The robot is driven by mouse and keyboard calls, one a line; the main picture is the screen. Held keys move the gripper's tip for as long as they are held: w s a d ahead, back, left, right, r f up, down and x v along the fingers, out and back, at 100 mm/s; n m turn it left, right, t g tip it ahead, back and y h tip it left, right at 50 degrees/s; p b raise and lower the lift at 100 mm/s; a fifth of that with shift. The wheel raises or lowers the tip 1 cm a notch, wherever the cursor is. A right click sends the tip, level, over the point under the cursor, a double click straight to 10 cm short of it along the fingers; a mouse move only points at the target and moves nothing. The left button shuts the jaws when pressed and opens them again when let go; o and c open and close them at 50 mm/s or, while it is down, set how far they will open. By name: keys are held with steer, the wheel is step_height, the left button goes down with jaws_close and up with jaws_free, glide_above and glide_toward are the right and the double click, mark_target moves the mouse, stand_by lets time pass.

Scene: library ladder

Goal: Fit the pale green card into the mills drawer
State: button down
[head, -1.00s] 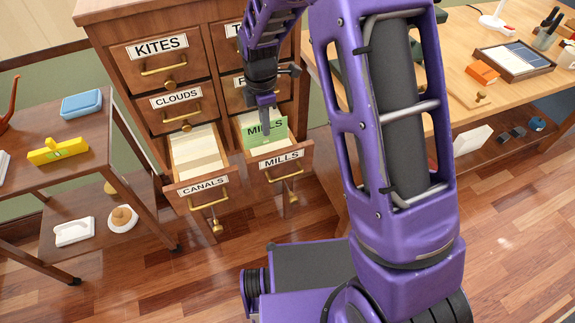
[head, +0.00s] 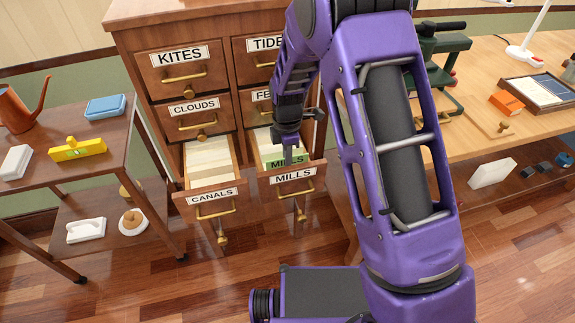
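The pale green card (head: 286,163), printed MILLS, is in the open mills drawer (head: 293,179), near the drawer's front. Only its upper part shows above the drawer front; its lower part is hidden. My gripper (head: 288,157) points down at the card's top edge from above the drawer. Its fingers overlap the card in the head view, and I cannot tell whether they are shut on it or apart from it.
The canals drawer (head: 212,194) is open to the left, filled with cream cards. The kites (head: 180,57) and clouds (head: 196,106) drawers are shut. A side table with a yellow level (head: 78,149) stands left, a workbench (head: 480,145) right.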

steer(key=shift+f, duration=1)
steer(key=shift+f, duration=0.1)
steer(key=c, duration=1.1)
jaws_free()
step_height(320, 180, up, 12)
steer(key=shift+r+p, duration=0.15)
steer(key=shift+p, duration=0.7)
